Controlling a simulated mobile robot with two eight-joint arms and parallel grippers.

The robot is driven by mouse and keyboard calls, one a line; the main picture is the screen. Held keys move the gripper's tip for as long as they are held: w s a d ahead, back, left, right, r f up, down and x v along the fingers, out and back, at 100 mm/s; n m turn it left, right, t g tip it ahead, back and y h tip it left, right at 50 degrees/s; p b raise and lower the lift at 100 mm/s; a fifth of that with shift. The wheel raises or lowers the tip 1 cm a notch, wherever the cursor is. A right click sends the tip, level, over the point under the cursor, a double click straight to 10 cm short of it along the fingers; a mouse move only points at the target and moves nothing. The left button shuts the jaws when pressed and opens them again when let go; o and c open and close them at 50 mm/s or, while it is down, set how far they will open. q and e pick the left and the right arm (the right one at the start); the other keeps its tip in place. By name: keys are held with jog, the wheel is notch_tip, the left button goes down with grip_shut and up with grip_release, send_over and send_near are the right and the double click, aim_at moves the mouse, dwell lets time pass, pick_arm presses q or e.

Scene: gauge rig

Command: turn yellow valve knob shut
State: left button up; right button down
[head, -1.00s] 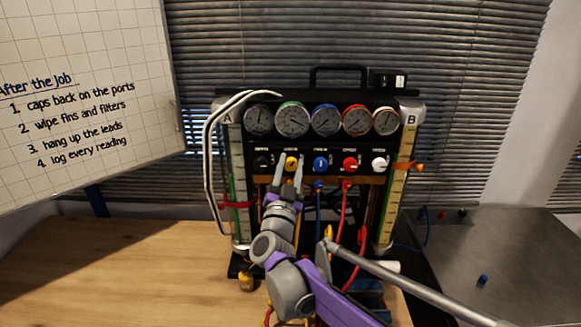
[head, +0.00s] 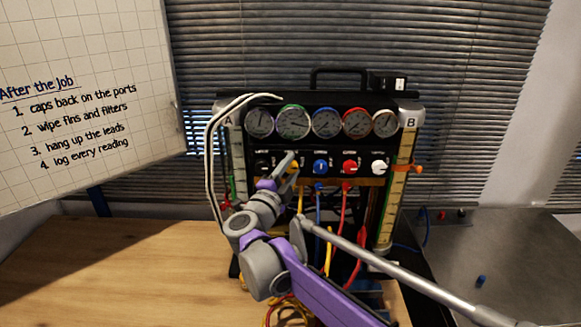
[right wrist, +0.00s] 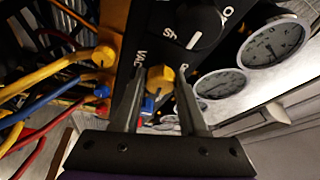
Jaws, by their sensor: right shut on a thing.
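The yellow valve knob (head: 296,166) sits second from the left in the knob row on the gauge rig's black panel. It is partly hidden by my right gripper (head: 288,163) in the head view. In the right wrist view the yellow knob (right wrist: 160,78) lies between the fingertips of my right gripper (right wrist: 163,84), which is shut on it. The wrist is rolled, and the arm comes up from below left of the knob. My left gripper is not in view.
A black knob (head: 263,163) is to the left; blue (head: 320,166), red (head: 349,167) and white (head: 379,167) knobs are to the right. Gauges (head: 326,121) line the panel above. Coloured hoses (head: 343,215) hang below. The wooden bench (head: 110,265) at left is clear.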

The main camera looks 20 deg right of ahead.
jog(key=shift+m, duration=0.8)
jog(key=shift+g+y, duration=0.3)
jog(key=shift+c, duration=2.2)
grip_release()
jog(key=b+v, duration=0.1)
jog(key=v, duration=0.9)
jog(key=shift+s+a, duration=0.3)
